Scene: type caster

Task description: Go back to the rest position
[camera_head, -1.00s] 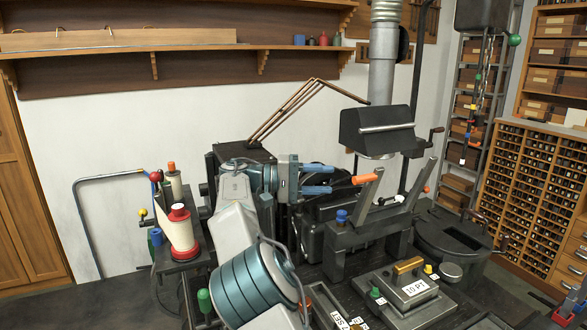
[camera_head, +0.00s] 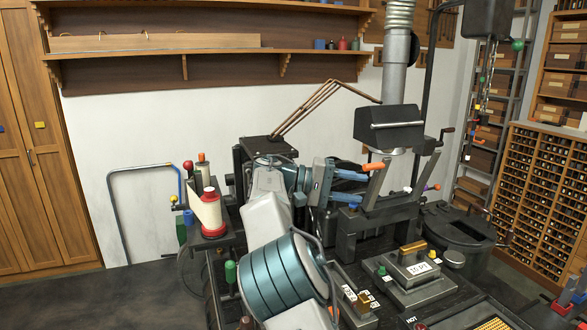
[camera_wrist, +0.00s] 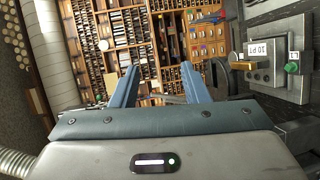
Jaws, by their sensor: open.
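My gripper (camera_head: 352,187) is in the middle of the head view, at the end of my raised arm, with its blue fingers pointing right. The fingers are apart and nothing shows between them. They appear close to the type caster (camera_head: 375,215) and its orange-tipped lever (camera_head: 373,166), but I cannot tell the depth gap. In the wrist view my gripper (camera_wrist: 167,78) is open, with the type-case cabinet (camera_wrist: 150,30) far beyond its fingertips.
A mould block labelled 10 PT (camera_head: 420,268) with a brass handle sits on the bench. A round dark pot (camera_head: 455,235) is at right. A stand with a red-and-white spool (camera_head: 210,213) is left of my arm. Wooden shelves (camera_head: 210,63) line the wall.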

